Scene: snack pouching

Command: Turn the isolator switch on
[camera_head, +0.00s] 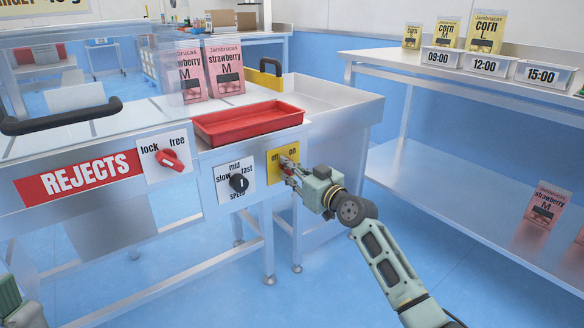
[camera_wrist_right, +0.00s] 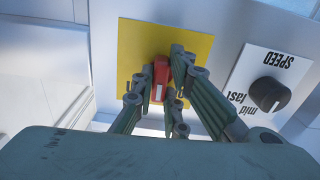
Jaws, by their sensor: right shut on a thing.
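The isolator switch is a red knob (camera_wrist_right: 161,78) on a yellow plate (camera_head: 273,172) on the front of the steel machine, right of the speed dial. In the right wrist view the yellow plate (camera_wrist_right: 133,43) fills the middle, and the knob stands between the fingers with a pale mark on its face. My right gripper (camera_head: 290,170) is shut on the knob, with fingers on both sides of it. The fingers hide part of the knob and of the plate's lettering. My left gripper is not in view; a bit of arm shows at the lower left edge.
A black speed dial (camera_head: 239,183) and a red lock/free knob (camera_head: 170,160) sit left of the plate. A red tray (camera_head: 248,122) lies above it. Strawberry pouches (camera_head: 225,70) stand on the machine. A steel shelf (camera_head: 420,160) is at the right, with blue floor between.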

